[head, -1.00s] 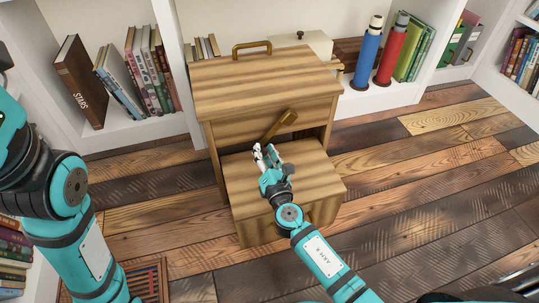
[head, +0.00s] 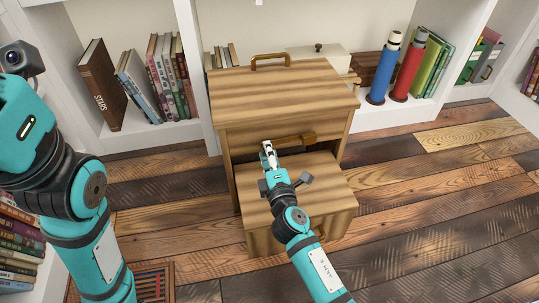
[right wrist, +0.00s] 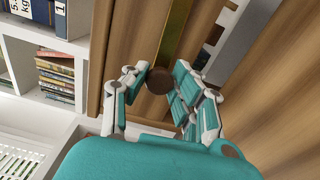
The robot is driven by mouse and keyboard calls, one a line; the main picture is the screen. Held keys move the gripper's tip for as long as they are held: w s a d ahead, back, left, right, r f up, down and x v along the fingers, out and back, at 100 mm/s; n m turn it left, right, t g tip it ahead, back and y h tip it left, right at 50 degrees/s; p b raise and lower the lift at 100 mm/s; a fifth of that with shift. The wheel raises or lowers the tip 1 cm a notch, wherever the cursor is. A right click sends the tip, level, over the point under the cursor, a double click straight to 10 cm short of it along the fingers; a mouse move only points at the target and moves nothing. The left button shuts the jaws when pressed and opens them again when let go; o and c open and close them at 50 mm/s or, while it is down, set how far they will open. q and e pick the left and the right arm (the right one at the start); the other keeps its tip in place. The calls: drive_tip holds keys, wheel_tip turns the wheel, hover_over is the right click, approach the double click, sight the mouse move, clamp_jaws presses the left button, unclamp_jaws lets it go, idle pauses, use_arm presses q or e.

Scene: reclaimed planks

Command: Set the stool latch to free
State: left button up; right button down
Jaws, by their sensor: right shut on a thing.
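The striped wooden stool (head: 285,88) stands on the plank floor, with its lower step (head: 325,185) out in front. The latch, a brass-coloured bar (head: 295,140), lies across the stool's front just above the step, close to level, its broad end to the right. My right gripper (head: 268,148) is shut on the latch's left end. In the right wrist view the latch bar (right wrist: 176,35) ends in a round brown knob (right wrist: 159,80) between the fingers of my right gripper (right wrist: 165,90), which partly hide it. My left arm is at the left; its fingers are not visible.
Shelves with books (head: 165,75) stand behind the stool. A blue bottle (head: 384,68) and a red bottle (head: 410,67) stand on the shelf at the back right. The floor (head: 430,190) right of the stool is clear.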

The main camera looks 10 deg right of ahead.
drive_tip(key=shift+d+r+m, duration=0.1)
drive_tip(key=shift+r+m, duration=0.15)
drive_tip(key=shift+m, duration=0.25)
drive_tip(key=c, duration=1)
unclamp_jaws()
drive_tip(key=shift+c, duration=0.2)
drive_tip(key=s, duration=0.7)
drive_tip(key=shift+s, duration=0.25)
drive_tip(key=shift+d, duration=0.1)
